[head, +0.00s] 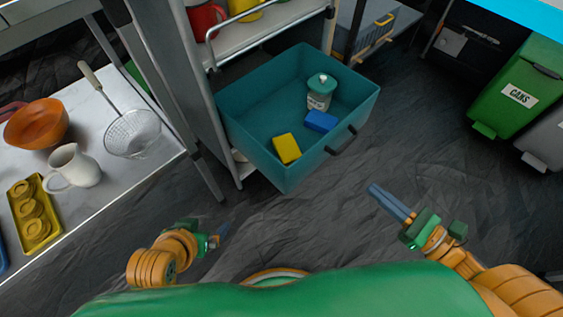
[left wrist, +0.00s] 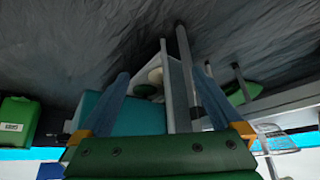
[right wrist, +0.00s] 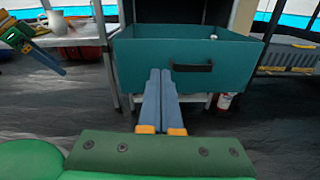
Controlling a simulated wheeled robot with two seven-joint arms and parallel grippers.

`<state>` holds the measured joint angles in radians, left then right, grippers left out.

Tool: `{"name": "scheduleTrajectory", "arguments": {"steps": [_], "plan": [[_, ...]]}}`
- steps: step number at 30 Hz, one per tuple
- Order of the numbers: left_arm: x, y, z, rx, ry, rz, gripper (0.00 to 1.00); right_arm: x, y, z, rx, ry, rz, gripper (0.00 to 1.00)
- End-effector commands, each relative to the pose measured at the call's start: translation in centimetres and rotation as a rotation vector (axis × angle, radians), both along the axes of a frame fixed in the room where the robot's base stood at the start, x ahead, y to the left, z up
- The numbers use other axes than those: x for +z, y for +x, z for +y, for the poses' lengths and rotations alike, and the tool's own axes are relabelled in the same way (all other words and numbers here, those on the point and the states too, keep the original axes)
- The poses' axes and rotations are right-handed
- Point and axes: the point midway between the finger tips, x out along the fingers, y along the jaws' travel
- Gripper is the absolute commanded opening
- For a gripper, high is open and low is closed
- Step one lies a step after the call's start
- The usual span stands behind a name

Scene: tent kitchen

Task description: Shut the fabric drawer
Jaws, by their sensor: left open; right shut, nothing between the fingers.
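The teal fabric drawer (head: 247,125) is pulled out of the metal shelf unit, with a dark handle (head: 341,140) on its front.
A metal table (head: 100,190) on the left holds an orange bowl (head: 37,123), a white jug (head: 74,167), a strainer (head: 132,133) and a yellow tray (head: 35,215). A green cans bin (head: 518,93) stands at the right. The dark floor (head: 300,225) before the drawer is clear.

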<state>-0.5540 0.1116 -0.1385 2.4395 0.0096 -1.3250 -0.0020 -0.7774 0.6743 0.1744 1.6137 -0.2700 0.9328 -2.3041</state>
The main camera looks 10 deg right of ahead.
Motion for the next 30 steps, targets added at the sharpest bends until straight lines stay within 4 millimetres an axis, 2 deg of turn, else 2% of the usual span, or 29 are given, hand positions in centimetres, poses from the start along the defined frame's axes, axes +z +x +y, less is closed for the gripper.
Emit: {"name": "scheduleTrajectory", "arguments": {"steps": [1,5,14,21,30], "plan": [[-0.4,0.0,0.0,0.0,-0.002,-0.011,1.0,-0.5,-0.1,0.4,0.026,-0.028,-0.036,0.0],[0.8,0.8,-0.2,-0.003,-0.009,-0.059,1.0,0.4,0.4,1.2,0.043,-0.047,-0.066,0.0],[4.6,5.6,-1.7,-0.022,-0.064,-0.36,1.0,0.4,4.0,3.9,0.04,-0.043,-0.063,0.0],[8.8,8.5,-2.8,-0.041,-0.114,-0.62,1.0,0.3,6.4,5.8,0.038,-0.043,-0.063,0.0],[15.0,10.2,-4.0,-0.063,-0.182,-0.95,1.0,0.3,9.0,7.8,0.037,-0.043,-0.06,0.0]]}}
